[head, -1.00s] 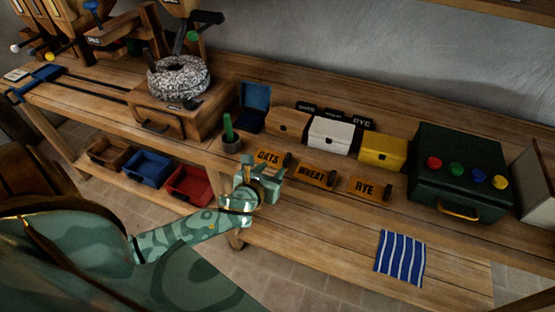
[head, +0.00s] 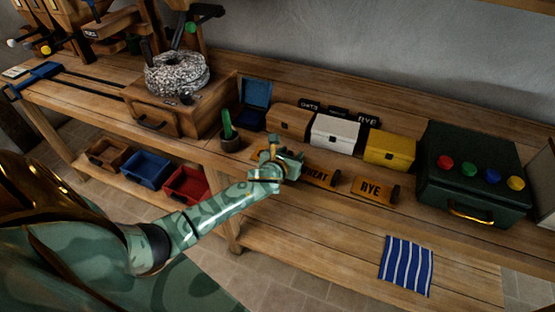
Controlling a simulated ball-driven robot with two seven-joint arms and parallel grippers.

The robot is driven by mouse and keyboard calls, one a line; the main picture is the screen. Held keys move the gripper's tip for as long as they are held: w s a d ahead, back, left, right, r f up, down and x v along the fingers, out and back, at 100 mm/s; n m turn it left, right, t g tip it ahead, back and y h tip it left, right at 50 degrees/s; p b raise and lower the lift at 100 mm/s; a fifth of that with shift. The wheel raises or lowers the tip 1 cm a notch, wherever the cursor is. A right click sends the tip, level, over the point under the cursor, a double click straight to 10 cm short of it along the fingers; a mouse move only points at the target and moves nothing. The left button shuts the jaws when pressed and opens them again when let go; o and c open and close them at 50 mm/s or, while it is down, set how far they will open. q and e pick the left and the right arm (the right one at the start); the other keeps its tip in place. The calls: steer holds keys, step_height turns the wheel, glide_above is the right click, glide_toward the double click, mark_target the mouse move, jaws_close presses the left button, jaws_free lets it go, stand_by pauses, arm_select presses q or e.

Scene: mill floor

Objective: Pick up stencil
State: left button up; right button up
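Orange stencil plates with black letters stand in a row on the bench. The WHEAT stencil (head: 319,176) is partly covered at its left by my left gripper, and the RYE stencil (head: 373,189) is in full view to its right. My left gripper (head: 284,158) is at the left end of the row, in front of the place of the OATS stencil, which it hides almost wholly. I cannot tell whether its fingers touch or hold that stencil, or how far apart they are. My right gripper is out of view.
Behind the stencils stand a brown box (head: 289,121), a white box (head: 335,130) and a yellow box (head: 389,149). A pot with a green-handled tool (head: 229,140) is close left of my gripper. A green case (head: 470,195) stands right; a striped cloth (head: 406,265) lies in front.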

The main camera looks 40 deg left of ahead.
arm_select(q)
jaws_close()
steer(key=shift+r, duration=0.15)
